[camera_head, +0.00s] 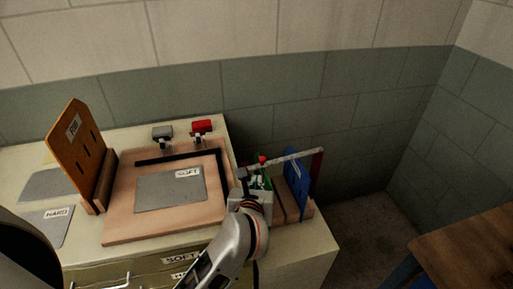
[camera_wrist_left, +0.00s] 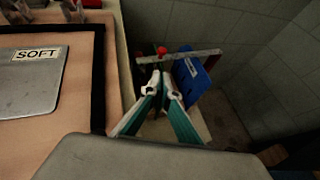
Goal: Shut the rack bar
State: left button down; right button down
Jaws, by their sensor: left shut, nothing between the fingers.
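The rack bar (camera_head: 292,156) is a pale, narrow bar with a small red knob. It lies across the top of a wooden rack (camera_head: 308,211), its right end at a dark red post (camera_head: 318,164). A blue panel (camera_head: 297,173) stands in the rack under the bar. My left gripper (camera_head: 243,174) is at the left end of the bar, fingers together and empty. In the left wrist view the fingertips (camera_wrist_left: 160,72) are just below the bar (camera_wrist_left: 195,56) and its red knob (camera_wrist_left: 162,50); I cannot tell if they touch. My right gripper is out of view.
Left of the rack, a wooden board (camera_head: 120,225) carries a grey sheet (camera_head: 165,192) marked SOFT and a black angled strip. A brown slotted stand (camera_head: 75,150) and grey and red clamps (camera_head: 201,127) are on the cabinet. A wooden table (camera_head: 470,250) stands at the right.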

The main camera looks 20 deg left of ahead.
pick_arm(q)
send_near(262, 162)
jog(key=x, duration=0.5)
jog(key=shift+w+a+f+p, duration=0.15)
jog(key=shift+w+f+p, duration=0.1)
jog(key=shift+w+p, duration=0.25)
jog(key=shift+w, duration=0.15)
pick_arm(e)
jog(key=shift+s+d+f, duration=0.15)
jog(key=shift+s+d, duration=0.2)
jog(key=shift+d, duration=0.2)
